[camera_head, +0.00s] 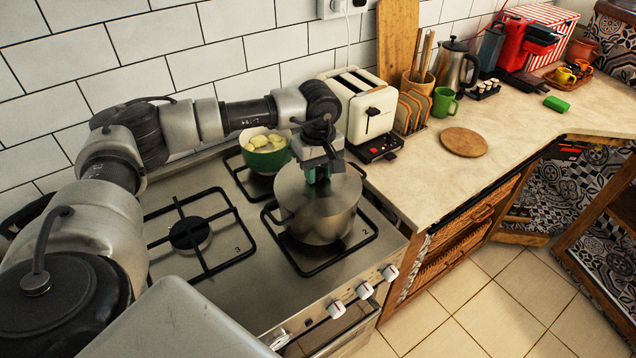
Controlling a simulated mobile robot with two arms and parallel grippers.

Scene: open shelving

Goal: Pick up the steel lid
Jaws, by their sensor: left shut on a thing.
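A steel pot (318,222) stands on the front right burner of the stove. The steel lid (296,186) is over the top of the pot. I cannot tell whether it rests on the rim or is slightly raised. My left gripper (319,176) points down at the middle of the lid and is shut on it; its fingertips hide the lid's knob. My right gripper is not in view.
A green bowl with yellowish food (266,158) sits on the back burner, close behind the pot. A cream toaster (359,108) stands right of the stove. A round wooden board (463,142) lies on the counter, with clear counter around it.

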